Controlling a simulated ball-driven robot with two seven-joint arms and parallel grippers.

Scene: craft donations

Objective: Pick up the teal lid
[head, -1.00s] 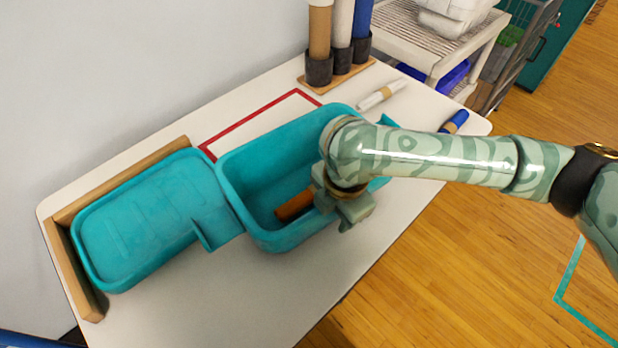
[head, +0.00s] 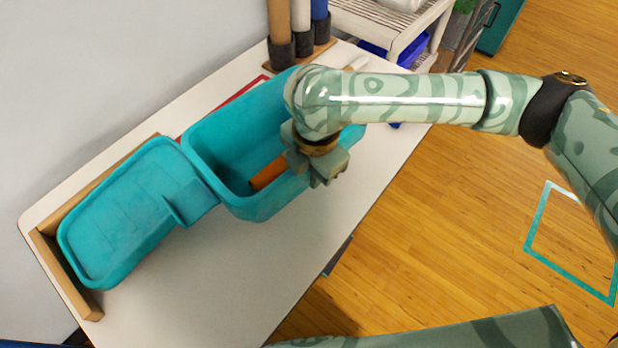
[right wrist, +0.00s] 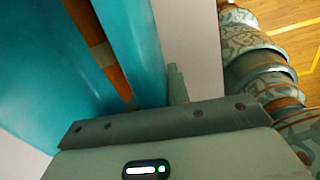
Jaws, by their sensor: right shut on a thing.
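The teal lid (head: 125,215) lies at the left of the table against a wooden corner frame, its tab (head: 188,205) pointing toward a teal bin (head: 222,187). No gripper is at the lid. My right gripper (head: 318,168) is at the bin's near right side, shut on its wall. An orange-brown roll (head: 267,172) lies inside the bin. My left gripper is not in view.
The wooden frame (head: 62,277) borders the lid on two sides. A holder with upright rolls (head: 283,52) stands at the back. A red tape outline (head: 222,105) shows behind the bin. The front of the white table (head: 225,275) is clear.

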